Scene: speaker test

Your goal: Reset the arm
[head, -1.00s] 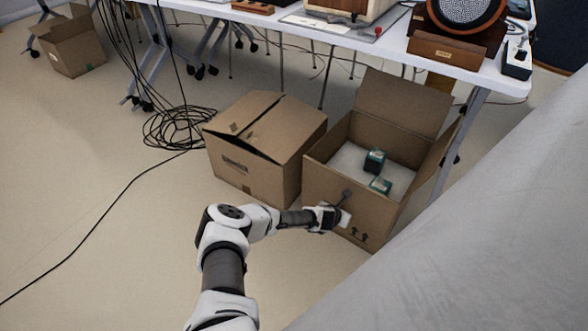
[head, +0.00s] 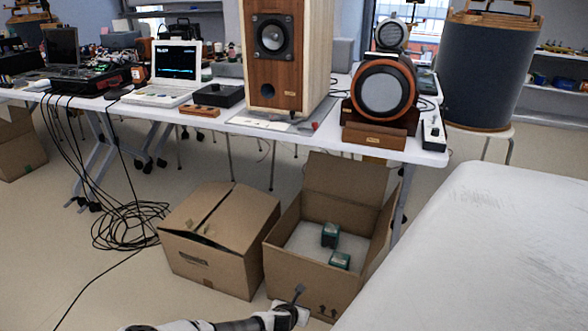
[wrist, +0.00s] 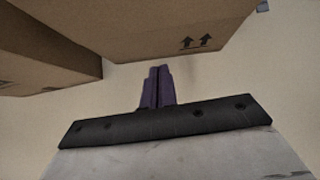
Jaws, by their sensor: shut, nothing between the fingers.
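My gripper (head: 290,312) is at the bottom of the head view, low in front of the open cardboard box. In the wrist view its purple fingers (wrist: 158,88) are together, with nothing between them. They point toward the floor strip below a cardboard box wall with two printed arrows. My white and grey arm runs along the bottom edge of the head view, mostly out of frame.
The open cardboard box (head: 301,278) holds two small green boxes. A closed cardboard box (head: 215,240) stands left of it. Behind is a white table (head: 410,152) with speakers and a laptop. Black cables (head: 125,222) lie on the floor at left. A pale surface fills the right.

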